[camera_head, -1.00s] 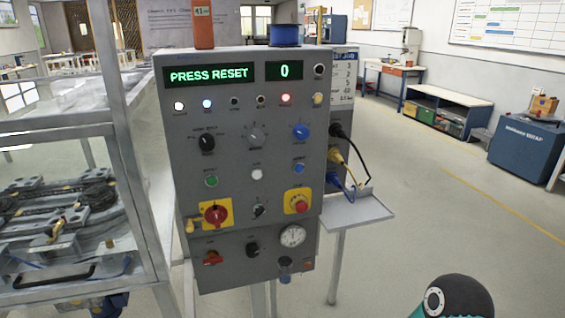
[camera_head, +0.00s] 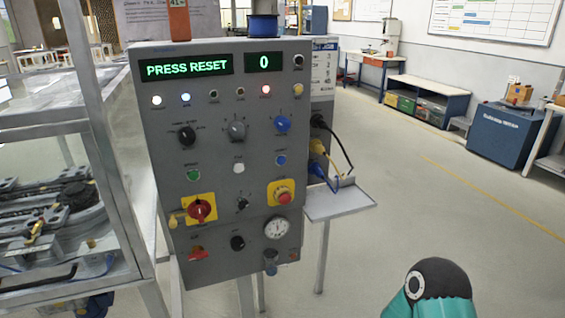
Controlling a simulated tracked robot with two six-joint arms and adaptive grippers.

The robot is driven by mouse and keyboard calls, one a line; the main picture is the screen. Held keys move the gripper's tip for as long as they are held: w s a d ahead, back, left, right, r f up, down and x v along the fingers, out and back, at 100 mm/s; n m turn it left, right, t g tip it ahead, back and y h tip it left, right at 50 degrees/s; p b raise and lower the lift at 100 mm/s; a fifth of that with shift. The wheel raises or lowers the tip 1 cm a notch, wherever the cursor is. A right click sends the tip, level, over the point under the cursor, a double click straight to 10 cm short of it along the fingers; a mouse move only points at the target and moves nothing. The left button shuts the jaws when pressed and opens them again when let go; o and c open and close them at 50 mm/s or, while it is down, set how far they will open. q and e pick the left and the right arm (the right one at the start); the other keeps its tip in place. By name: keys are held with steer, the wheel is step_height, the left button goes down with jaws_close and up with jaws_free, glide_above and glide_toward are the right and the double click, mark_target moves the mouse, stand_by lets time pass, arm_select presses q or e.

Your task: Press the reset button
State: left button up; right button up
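A grey control panel (camera_head: 215,225) stands upright in front of me, left of the picture's middle. Its green display (camera_head: 187,68) reads "PRESS RESET" and a second display (camera_head: 264,62) reads "0". Small push buttons sit in a row mid-panel: green (camera_head: 193,175), white (camera_head: 239,168) and blue (camera_head: 280,160). Their labels are too small to read, so I cannot tell which is reset. A red mushroom button on a yellow plate (camera_head: 281,193) is at lower right. A rounded dark and teal part of my own arm shows at the bottom right. Neither gripper is in view.
A glass-walled metal frame (camera_head: 112,160) with track parts inside stands left of the panel. A small grey shelf (camera_head: 340,201) juts from the panel's right side, with cables above it. A blue bin (camera_head: 510,135) stands farther back right. The floor on the right is clear.

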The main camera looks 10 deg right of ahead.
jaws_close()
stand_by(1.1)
